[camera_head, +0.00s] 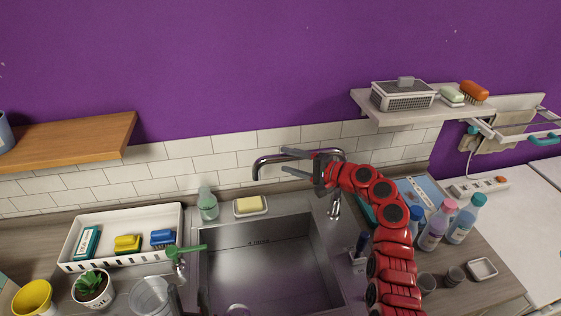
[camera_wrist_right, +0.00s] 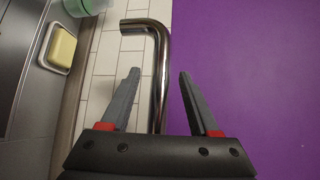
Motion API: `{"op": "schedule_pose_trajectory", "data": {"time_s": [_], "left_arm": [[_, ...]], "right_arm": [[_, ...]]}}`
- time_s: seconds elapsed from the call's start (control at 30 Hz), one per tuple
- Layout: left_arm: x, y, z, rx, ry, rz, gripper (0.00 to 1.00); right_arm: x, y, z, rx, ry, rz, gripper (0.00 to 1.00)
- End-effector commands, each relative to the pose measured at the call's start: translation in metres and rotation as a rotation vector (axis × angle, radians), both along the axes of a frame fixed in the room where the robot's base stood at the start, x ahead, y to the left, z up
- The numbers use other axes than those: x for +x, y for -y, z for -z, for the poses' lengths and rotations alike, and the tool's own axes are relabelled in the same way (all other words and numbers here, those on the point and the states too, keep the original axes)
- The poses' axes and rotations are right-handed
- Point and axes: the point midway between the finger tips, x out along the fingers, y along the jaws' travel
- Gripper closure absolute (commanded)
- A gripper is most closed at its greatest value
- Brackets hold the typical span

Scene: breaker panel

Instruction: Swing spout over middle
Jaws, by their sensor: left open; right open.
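The chrome spout (camera_head: 264,161) arches from its base (camera_head: 335,208) at the sink's back right, leftward toward the back middle of the steel sink (camera_head: 268,270). Its bent end points down. My right gripper (camera_head: 285,161) is open at the spout's horizontal part, and its arm comes in from the lower right. In the right wrist view, the spout (camera_wrist_right: 157,60) lies between the two open fingers (camera_wrist_right: 160,74), with gaps showing on both sides.
Yellow soap (camera_head: 250,204) and a green bottle (camera_head: 208,205) stand behind the sink. A white tray (camera_head: 75,232) with cleaning things is left. Several bottles (camera_head: 460,226) stand right of my arm. A shelf (camera_head: 420,112) hangs above at right.

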Motion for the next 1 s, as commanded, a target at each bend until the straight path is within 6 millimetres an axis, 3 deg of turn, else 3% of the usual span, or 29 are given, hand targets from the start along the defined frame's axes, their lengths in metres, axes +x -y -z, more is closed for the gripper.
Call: {"op": "schedule_pose_trajectory", "data": {"time_s": [0.2, 0.57, 0.9, 1.0], "left_arm": [[0.000, 0.000, 0.010, 0.000, 0.000, 0.000, 0.50], [0.000, 0.000, 0.010, 0.000, 0.000, 0.000, 0.50], [0.000, 0.000, 0.010, 0.000, 0.000, 0.000, 0.50], [0.000, 0.000, 0.010, 0.000, 0.000, 0.000, 0.50]], "right_arm": [[0.015, -0.023, 0.005, 0.000, 0.001, -0.002, 0.38], [0.018, -0.027, 0.004, 0.000, 0.001, 0.001, 0.38], [0.018, -0.027, 0.004, 0.000, 0.001, 0.001, 0.98], [0.018, -0.027, 0.004, 0.000, 0.001, 0.001, 1.00]]}}
